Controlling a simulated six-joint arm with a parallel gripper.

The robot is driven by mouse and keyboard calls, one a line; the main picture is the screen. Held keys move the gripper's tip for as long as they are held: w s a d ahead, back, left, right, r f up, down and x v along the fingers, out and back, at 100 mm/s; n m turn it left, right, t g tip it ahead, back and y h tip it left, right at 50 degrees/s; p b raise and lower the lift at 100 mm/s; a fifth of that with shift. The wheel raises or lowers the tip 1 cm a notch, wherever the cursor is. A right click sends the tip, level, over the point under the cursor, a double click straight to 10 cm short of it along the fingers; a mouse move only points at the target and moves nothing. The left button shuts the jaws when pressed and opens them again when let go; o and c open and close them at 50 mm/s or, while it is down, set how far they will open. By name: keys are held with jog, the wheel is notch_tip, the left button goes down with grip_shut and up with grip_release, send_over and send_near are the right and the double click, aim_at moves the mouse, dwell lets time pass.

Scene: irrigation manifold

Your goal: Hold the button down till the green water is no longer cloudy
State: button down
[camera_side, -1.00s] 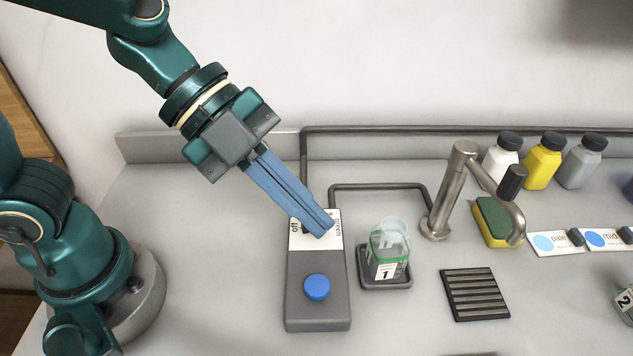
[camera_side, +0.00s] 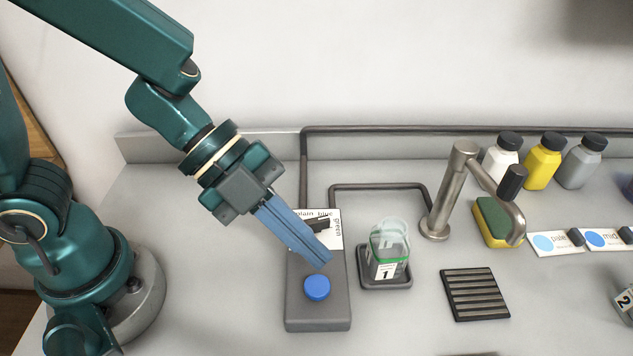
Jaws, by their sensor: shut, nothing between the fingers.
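The blue button (camera_side: 317,287) sits on the front part of the grey control box (camera_side: 318,316). A dial with a dark pointer (camera_side: 318,224) is on the box's white label, which reads "plain", "blue" and "green"; part of the label is hidden by my fingers. My gripper (camera_side: 325,262) is shut and empty, its blue fingertips above the box between the label and the button, apart from the button. A clear container (camera_side: 388,252) with a green band and a tag "1" stands on a small dark tray (camera_side: 386,282) to the right. I cannot tell how cloudy its contents are.
A metal faucet (camera_side: 437,205) stands behind the container, with a green and yellow sponge (camera_side: 494,222) beside it. A dark slatted grate (camera_side: 474,294) lies to the right. White, yellow and grey bottles (camera_side: 542,161) stand at the back. Colour cards (camera_side: 556,242) lie at right.

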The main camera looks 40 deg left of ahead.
aim_at(309, 279)
jog(key=shift+f, duration=1.55)
dwell(0.9)
jog(key=shift+f, duration=0.45)
jog(key=shift+f, duration=0.55)
dwell(1.7)
jog(key=shift+r, duration=0.1)
dwell(0.9)
jog(key=shift+r, duration=0.9)
jog(key=shift+r, duration=2.5)
